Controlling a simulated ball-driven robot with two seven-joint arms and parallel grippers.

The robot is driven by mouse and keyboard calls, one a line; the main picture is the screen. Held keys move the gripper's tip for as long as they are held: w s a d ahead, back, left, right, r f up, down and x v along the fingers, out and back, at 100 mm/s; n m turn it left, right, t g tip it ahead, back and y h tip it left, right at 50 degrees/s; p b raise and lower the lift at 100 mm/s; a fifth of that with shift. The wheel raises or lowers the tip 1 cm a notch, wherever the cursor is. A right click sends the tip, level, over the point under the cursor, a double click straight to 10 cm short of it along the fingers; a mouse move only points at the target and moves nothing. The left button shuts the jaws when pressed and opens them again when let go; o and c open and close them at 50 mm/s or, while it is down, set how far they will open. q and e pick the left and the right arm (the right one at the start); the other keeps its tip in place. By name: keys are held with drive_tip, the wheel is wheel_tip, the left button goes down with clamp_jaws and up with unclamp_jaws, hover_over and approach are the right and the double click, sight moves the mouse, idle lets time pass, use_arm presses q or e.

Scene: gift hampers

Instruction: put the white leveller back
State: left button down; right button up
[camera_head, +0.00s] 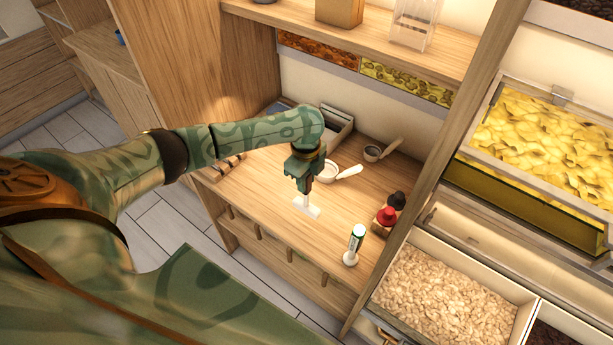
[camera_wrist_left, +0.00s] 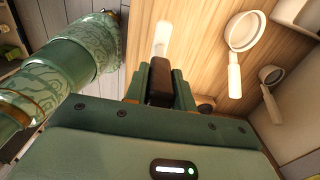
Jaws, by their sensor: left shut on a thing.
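The white leveller (camera_head: 308,209) hangs below my left gripper (camera_head: 303,183) in the head view, over the front part of the wooden counter. My left gripper is shut on its upper part. In the left wrist view the leveller (camera_wrist_left: 161,40) shows as a pale strip beyond the fingers (camera_wrist_left: 160,85). I cannot tell whether its lower end touches the counter. My right gripper is in neither view.
A white scoop (camera_head: 349,172) and a second scoop (camera_head: 391,147) lie behind the gripper on the counter (camera_head: 270,205). Bins of chips (camera_head: 535,130) and flakes (camera_head: 450,295) are farther right.

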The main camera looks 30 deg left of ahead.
sight(305, 197)
use_arm(q)
drive_tip(key=shift+r, duration=0.1)
drive_tip(key=shift+w+a+f, duration=0.1)
drive_tip(key=shift+f, duration=0.2)
wheel_tip(305, 197, down, 4)
drive_tip(key=shift+f+b, duration=0.2)
drive_tip(key=shift+b, duration=0.95)
drive_tip(key=shift+f+b, duration=0.35)
drive_tip(key=shift+f, duration=0.4)
drive_tip(key=shift+f, duration=0.35)
drive_tip(key=shift+f+p, duration=0.45)
drive_tip(key=shift+f, duration=0.1)
idle(0.8)
drive_tip(key=c, duration=1.1)
unclamp_jaws()
